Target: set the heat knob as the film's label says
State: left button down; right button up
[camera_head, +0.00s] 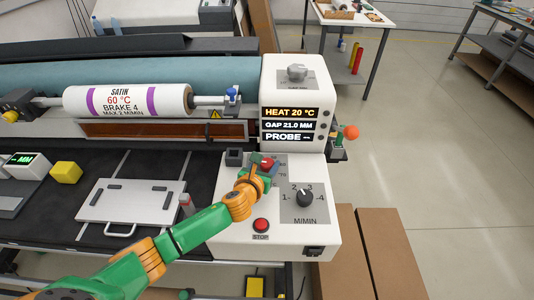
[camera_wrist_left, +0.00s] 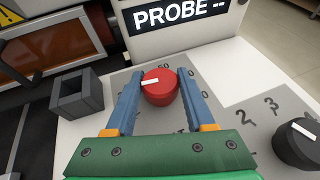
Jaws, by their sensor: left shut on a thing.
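The film roll (camera_head: 126,100) lies across the machine at left; its label reads SATIN, 60 °C, BRAKE 4, MAX 2 M/MIN. The red heat knob (camera_wrist_left: 160,86) sits on a grey dial plate, partly hidden by the gripper in the head view (camera_head: 267,162). Its white pointer line points left in the wrist view. Dial numbers are partly covered. My left gripper (camera_wrist_left: 160,92) is shut on the red knob, one blue finger on each side. The display (camera_head: 290,112) reads HEAT 20 °C, GAP 21.0 MM and PROBE with dashes. My right gripper is not in view.
A black M/MIN knob (camera_head: 304,197) stands right of the red knob. A red STOP button (camera_head: 261,225) is in front. A small dark square holder (camera_wrist_left: 76,96) stands left of the knob. A grey knob (camera_head: 297,72) tops the display housing. A white plate (camera_head: 130,205) lies at left.

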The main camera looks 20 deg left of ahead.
pick_arm(q)
jog(key=shift+a+r+m+h+p, duration=0.1)
jog(key=shift+m+h+p, duration=0.15)
jog(key=shift+m+h, duration=0.25)
jog(key=shift+a+r+m+h+p, duration=0.1)
jog(key=shift+m+h+p, duration=0.1)
jog(key=shift+m+h, duration=0.3)
jog(key=shift+f+m+h, duration=0.1)
jog(key=shift+m+h, duration=0.3)
jog(key=shift+h, duration=0.2)
jog(key=shift+w+f+m+g+h, duration=0.15)
jog(key=shift+m+g+h, duration=0.25)
jog(key=shift+m+h, duration=0.55)
jog(key=m+g+h+b, duration=0.1)
jog(key=m+h+b, duration=0.1)
jog(key=b, duration=0.2)
jog(key=m+g+h+b, duration=0.2)
jog(key=b, duration=0.2)
jog(key=m+g+h+b, duration=0.1)
jog(key=m+h+b, duration=0.1)
jog(key=b, duration=0.3)
jog(key=shift+f+g, duration=0.3)
jog(key=shift+g, duration=0.1)
jog(key=shift+r+m+g+b, duration=0.3)
jog(key=shift+m+g+b, duration=0.15)
jog(key=shift+b, duration=0.45)
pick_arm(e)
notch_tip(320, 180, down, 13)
pick_arm(q)
jog(key=shift+r, duration=0.1)
